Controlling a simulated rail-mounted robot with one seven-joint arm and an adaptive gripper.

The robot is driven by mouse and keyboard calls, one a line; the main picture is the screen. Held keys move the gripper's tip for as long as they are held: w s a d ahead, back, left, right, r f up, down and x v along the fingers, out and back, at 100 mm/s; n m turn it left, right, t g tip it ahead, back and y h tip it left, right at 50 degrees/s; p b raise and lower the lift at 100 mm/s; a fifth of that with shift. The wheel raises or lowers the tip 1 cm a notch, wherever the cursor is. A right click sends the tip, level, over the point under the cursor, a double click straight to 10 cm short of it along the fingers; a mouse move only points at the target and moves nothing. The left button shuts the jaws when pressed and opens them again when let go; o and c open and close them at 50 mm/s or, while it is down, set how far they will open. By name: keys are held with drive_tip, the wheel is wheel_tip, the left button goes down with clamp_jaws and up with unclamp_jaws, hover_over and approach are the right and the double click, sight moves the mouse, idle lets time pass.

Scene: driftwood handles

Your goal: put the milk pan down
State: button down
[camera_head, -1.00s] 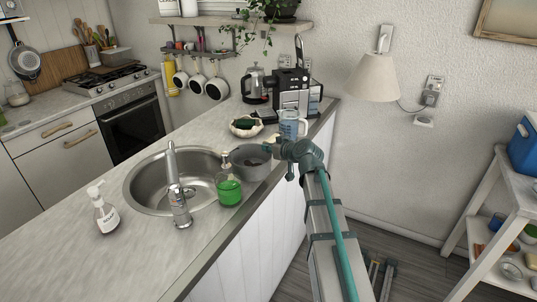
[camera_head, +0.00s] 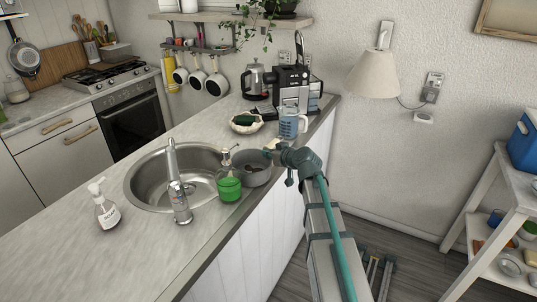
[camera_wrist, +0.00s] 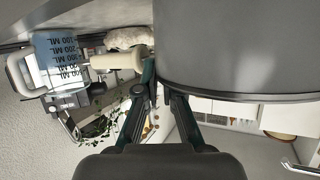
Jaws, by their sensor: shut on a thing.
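The milk pan (camera_head: 257,176) is a grey round pan beside the sink's right rim, upright, behind the green soap bottle. In the wrist view its grey wall (camera_wrist: 235,45) fills the upper right, and its base is out of frame. A cream handle (camera_wrist: 115,60) shows beside the wall at my fingers. My gripper (camera_head: 271,154) is at the pan's right side and is shut on the pan, apparently by the handle; the fingers (camera_wrist: 160,90) partly hide the grip. I cannot tell whether the pan's base touches the counter.
The green soap bottle (camera_head: 229,184) stands close in front of the pan. The sink (camera_head: 137,190) is to the left. A blue measuring jug (camera_head: 289,124) and a pale bowl (camera_head: 246,127) stand behind. The counter's edge (camera_head: 237,222) runs close on the right.

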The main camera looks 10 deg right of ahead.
drive_tip(key=shift+f, duration=0.2)
drive_tip(key=c, duration=1.3)
unclamp_jaws()
drive_tip(key=shift+r, duration=0.15)
